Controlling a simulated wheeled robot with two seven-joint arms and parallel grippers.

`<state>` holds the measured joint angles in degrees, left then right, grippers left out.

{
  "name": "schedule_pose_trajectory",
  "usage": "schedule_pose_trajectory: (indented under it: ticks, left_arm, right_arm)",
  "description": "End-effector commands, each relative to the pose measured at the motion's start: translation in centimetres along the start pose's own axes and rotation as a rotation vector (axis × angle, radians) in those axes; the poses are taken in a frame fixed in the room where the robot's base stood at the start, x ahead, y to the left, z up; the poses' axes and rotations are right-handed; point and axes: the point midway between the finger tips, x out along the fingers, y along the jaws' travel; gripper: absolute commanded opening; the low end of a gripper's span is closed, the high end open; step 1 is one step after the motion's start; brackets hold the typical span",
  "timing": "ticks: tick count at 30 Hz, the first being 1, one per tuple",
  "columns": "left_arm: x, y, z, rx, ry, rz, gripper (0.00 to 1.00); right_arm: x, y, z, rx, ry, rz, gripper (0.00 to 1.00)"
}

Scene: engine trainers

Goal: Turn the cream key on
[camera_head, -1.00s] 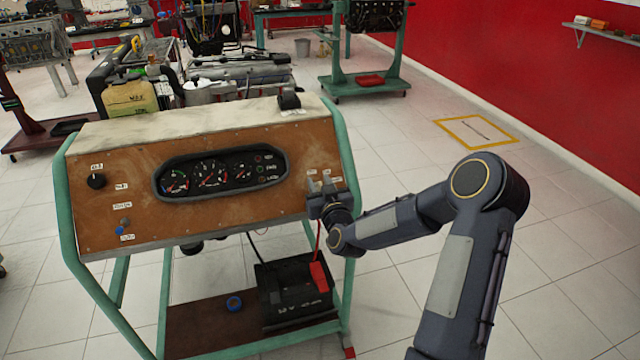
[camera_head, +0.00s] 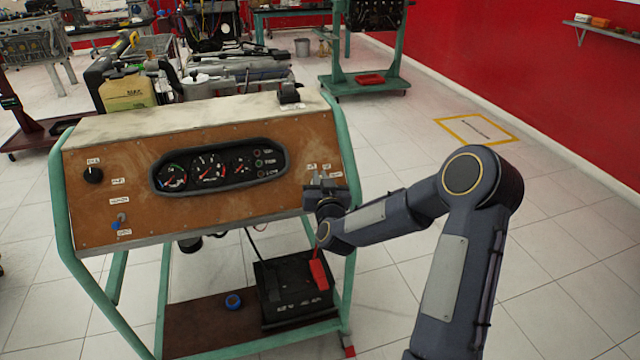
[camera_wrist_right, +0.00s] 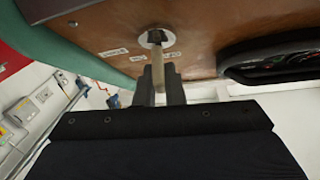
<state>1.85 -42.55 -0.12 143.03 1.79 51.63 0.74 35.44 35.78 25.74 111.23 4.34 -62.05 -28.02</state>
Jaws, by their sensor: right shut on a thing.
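The cream key (camera_wrist_right: 157,58) stands in a round metal switch (camera_wrist_right: 154,38) on the brown panel in the right wrist view. My right gripper (camera_wrist_right: 159,80) is shut on the key's near end. In the head view my right gripper (camera_head: 325,188) is at the right end of the panel (camera_head: 215,204), below small white labels, and it hides the key there. My left gripper is not in view.
The panel carries a gauge cluster (camera_head: 220,165), a black knob (camera_head: 93,175) and a blue-tipped switch (camera_head: 118,222). A green frame (camera_head: 348,165) edges the panel beside my right gripper. A black battery (camera_head: 290,295) sits below. Floor to the right is clear.

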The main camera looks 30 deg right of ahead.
Motion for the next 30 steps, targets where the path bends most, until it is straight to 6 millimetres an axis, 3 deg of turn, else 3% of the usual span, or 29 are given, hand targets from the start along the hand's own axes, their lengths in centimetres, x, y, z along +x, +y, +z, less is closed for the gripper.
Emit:
schedule_pose_trajectory:
  ticks: [9,30]
  left_arm:
    - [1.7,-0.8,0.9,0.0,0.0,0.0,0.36]
    - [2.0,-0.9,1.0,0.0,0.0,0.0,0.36]
  right_arm:
    - [0.0,0.1,0.1,0.189,0.003,0.167,0.0]
    - [-0.1,0.4,0.1,0.379,0.0,0.34,0.0]
